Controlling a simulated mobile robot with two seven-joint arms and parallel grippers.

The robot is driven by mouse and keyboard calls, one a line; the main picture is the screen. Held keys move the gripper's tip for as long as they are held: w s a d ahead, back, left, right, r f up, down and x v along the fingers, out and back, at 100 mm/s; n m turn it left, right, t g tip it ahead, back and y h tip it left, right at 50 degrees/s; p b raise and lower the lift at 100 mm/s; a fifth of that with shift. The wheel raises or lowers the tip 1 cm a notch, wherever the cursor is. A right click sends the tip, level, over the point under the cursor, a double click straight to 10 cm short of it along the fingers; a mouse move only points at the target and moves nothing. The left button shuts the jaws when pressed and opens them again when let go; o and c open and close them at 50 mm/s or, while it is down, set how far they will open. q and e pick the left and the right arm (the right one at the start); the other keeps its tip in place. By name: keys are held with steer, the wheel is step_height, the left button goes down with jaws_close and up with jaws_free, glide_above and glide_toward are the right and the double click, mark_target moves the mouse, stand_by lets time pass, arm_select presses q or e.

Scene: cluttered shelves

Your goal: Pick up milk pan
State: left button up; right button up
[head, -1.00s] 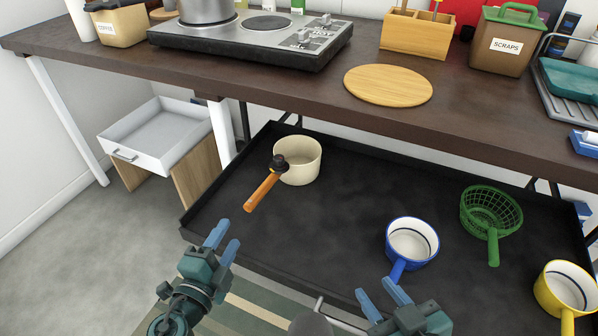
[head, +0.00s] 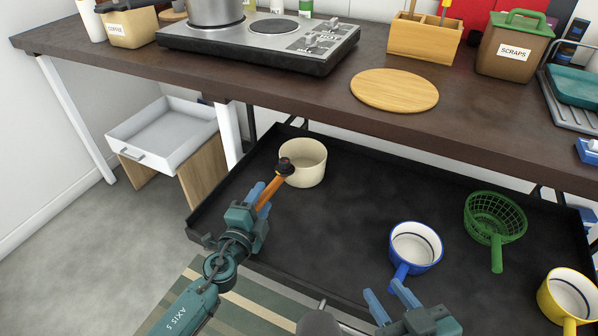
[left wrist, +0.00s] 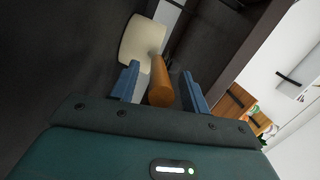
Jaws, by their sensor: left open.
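The milk pan (head: 308,164) is cream with a wooden handle (head: 269,191) joined by a dark collar. It stands upright on the black tray at the left. My left gripper (head: 262,196) is open at the handle, its blue fingers pointing toward the pan. In the left wrist view the handle (left wrist: 161,84) lies between the two open fingers (left wrist: 160,88), with the cream pan body (left wrist: 139,42) beyond. Whether a finger touches the handle I cannot tell. My right gripper (head: 386,302) is near the tray's front edge with its fingers apart and nothing between them.
The black tray (head: 350,205) also holds a blue pan (head: 416,246), a green strainer (head: 495,218) and a yellow pan (head: 570,297). The dark countertop (head: 290,83) overhangs the tray's back. A white drawer (head: 165,135) stands open at left.

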arm_select(q)
steer(key=shift+w+d, duration=0.1)
steer(key=shift+w, duration=0.2)
steer(key=shift+c, duration=0.4)
jaws_close()
